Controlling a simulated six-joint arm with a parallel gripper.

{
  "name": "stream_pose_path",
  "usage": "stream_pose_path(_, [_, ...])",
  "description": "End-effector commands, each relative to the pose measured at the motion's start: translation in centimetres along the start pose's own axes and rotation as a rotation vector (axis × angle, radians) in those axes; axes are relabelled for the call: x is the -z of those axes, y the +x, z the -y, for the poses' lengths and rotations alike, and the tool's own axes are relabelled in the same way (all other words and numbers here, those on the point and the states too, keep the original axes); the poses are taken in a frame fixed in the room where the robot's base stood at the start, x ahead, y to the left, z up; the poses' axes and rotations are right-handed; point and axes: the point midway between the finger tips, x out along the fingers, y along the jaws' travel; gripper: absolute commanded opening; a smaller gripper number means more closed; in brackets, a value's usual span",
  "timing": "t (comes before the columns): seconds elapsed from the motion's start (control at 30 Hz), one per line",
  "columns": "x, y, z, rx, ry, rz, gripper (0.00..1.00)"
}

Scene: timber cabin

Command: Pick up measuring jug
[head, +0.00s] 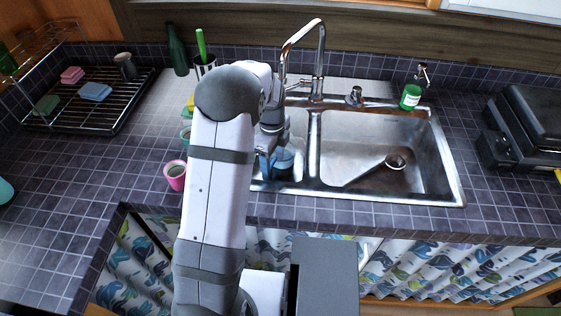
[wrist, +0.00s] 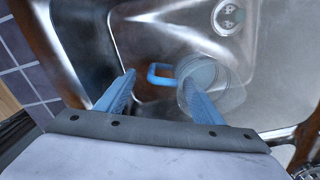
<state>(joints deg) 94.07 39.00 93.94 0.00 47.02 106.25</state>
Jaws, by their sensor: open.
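The measuring jug (wrist: 231,93) is a clear round vessel with a blue handle (wrist: 157,74), in the left sink basin. In the wrist view it lies just beyond my fingers, its handle pointing left. My gripper (wrist: 160,90) is open, its two blue fingers spread. The right finger overlaps the jug in the picture, and the handle shows between the fingers. I cannot tell whether a finger touches the jug. In the head view the jug (head: 284,158) is partly hidden by my gripper (head: 265,165), which reaches down into the left basin.
The steel sink (head: 380,199) has a divider between its basins and a tall faucet (head: 320,60) behind. A pink cup (head: 175,177) stands on the counter left of the sink. A green soap bottle (head: 411,96) is behind the right basin. The left counter front is clear.

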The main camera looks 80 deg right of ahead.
Motion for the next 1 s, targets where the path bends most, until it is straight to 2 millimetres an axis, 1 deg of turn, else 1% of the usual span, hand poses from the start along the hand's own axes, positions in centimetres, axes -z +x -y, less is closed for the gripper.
stream_pose_path(0.17, [0.0,1.4,-0.1,-0.002,-0.001,-0.001,0.61])
stream_pose_path(0.43, [-0.1,2.0,0.0,-0.003,-0.002,-0.001,0.61])
stream_pose_path(0.8, [-0.3,5.9,0.3,-0.003,-0.002,-0.001,0.61])
stream_pose_path(1.0, [-0.3,6.7,0.3,-0.001,-0.002,0.0,0.61])
